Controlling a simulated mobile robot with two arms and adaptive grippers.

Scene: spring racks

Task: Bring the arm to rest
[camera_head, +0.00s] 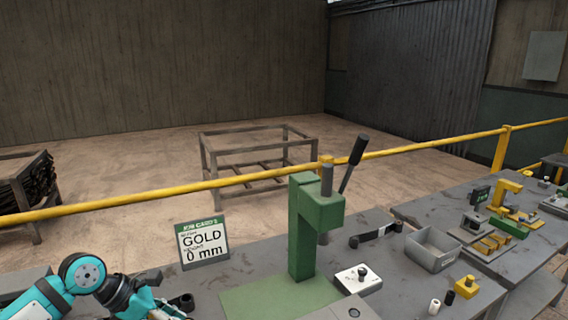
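My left arm (80,280), teal and black, comes in at the bottom left corner. Its dark end, apparently my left gripper (172,306), is low at the frame's bottom edge, in front of the job card. The fingers are too small and cut off to tell whether they are open or shut. No held thing can be made out. My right arm and gripper are out of view.
A green press (317,215) with a raised black lever stands on the grey bench. A job card (202,241) reads "GOLD" and "0 mm". A grey bin (432,250), white block (358,279) and yellow block (466,287) lie right. A yellow rail (420,147) runs behind.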

